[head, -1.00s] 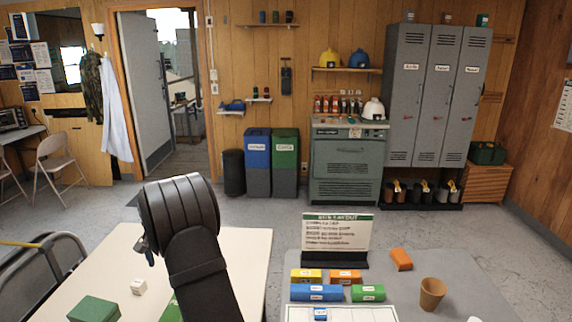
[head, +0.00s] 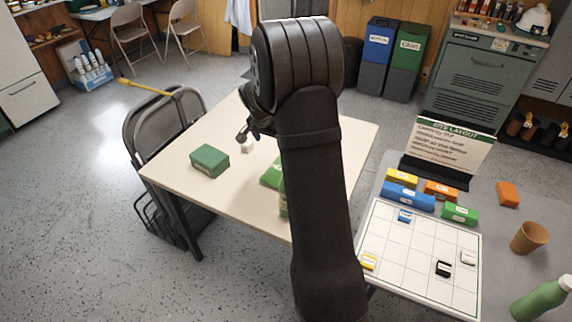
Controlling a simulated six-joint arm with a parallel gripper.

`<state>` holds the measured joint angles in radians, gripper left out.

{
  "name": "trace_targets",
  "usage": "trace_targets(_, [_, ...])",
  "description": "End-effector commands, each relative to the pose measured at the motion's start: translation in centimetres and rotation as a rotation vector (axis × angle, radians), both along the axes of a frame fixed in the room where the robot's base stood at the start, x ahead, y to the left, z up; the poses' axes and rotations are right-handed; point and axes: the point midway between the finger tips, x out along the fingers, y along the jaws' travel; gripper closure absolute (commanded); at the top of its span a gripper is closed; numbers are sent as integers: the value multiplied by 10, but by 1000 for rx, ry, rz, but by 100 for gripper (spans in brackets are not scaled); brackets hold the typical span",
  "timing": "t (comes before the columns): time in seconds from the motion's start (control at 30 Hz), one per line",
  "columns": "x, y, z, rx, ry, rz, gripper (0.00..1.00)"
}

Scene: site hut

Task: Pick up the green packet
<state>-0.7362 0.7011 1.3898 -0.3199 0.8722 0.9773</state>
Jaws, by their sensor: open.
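A green box-shaped packet (head: 209,160) lies on the cream table, left of my arm. A second green thing (head: 272,175) lies on the same table, partly hidden behind my arm; I cannot tell its full shape. A small white block (head: 248,146) sits between them, near my gripper. My gripper (head: 243,134) shows only in part, dark and small, at the left of my arm's wrist. It is open, looks empty, and appears above the table, to the upper right of the green packet and apart from it.
The cream table (head: 330,163) is otherwise mostly bare. On the grey table at right are a white grid board (head: 410,247), a sign (head: 449,143), a green block (head: 459,213), other coloured blocks, a brown cup (head: 530,237) and a green bottle (head: 541,298). Folding chairs (head: 165,118) stand at left.

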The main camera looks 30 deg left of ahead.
Motion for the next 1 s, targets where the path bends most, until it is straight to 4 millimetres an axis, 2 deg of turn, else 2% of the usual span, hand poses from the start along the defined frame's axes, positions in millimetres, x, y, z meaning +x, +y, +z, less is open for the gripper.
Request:
trace_targets(0.1, [-15, 2, -1, 16, -60, 13, 0])
trace_targets(0.23, [-16, 2, -10, 24, -79, 17, 0])
trace_targets(0.7, [18, 0, -94, 22, -77, 16, 0])
trace_targets(0.83, [25, 0, -108, 24, -78, 16, 0])
trace_targets(1.0, [28, 0, -117, 25, -79, 16, 0])
